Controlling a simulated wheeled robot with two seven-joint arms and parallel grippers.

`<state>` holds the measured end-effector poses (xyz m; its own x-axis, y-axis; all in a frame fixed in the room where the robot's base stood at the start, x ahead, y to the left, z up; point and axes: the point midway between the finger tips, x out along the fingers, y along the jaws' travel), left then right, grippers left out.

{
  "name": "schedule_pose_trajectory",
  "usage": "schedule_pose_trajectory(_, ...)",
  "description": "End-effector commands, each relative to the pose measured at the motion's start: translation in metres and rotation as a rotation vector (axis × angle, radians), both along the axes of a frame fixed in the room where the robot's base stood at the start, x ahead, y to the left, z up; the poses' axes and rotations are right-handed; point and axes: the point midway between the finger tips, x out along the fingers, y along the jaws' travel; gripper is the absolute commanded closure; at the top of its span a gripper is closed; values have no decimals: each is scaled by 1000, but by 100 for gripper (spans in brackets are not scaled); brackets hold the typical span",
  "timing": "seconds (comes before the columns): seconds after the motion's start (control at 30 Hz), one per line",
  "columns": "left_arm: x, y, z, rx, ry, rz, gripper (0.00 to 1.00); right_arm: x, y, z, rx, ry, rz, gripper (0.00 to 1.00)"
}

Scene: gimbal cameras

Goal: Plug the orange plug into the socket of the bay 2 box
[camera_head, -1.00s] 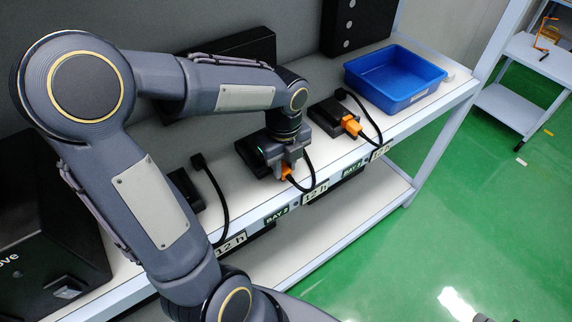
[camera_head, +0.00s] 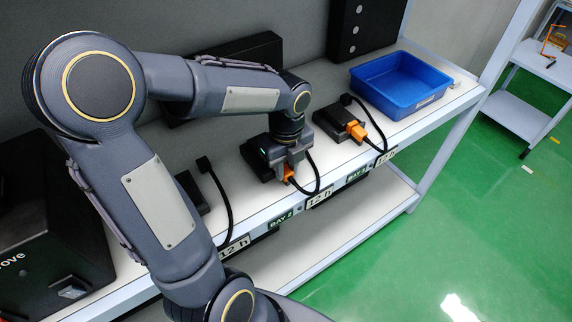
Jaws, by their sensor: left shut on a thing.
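My left gripper (camera_head: 289,171) points down over the shelf and is shut on the orange plug (camera_head: 289,174), of which only a small part shows. A black cable runs from the plug and curls to the right. The black bay 2 box (camera_head: 256,158) is directly behind the gripper, above the "BAY 2" label (camera_head: 281,221). The plug is close against the front of this box. The gripper hides the socket, so I cannot tell whether the plug is inside it. My right gripper is not in view.
To the right, another black box (camera_head: 331,122) has an orange plug (camera_head: 355,131) at its front. A blue bin (camera_head: 400,84) stands beyond it. To the left are a black box (camera_head: 193,190) and a loose black cable (camera_head: 221,187). The shelf's front edge carries labels.

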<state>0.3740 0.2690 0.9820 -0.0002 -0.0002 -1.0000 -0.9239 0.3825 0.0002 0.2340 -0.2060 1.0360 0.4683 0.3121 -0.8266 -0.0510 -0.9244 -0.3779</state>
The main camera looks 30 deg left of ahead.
Motion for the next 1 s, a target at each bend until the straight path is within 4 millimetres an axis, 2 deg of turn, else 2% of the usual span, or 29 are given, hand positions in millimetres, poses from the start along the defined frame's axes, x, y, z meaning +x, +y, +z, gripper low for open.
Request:
schedule_pose_trajectory(0.3,-4,-9,0,0,0,-1,99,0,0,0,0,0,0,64)
schedule_pose_trajectory(1.0,-4,-9,0,0,0,0,99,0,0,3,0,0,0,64)
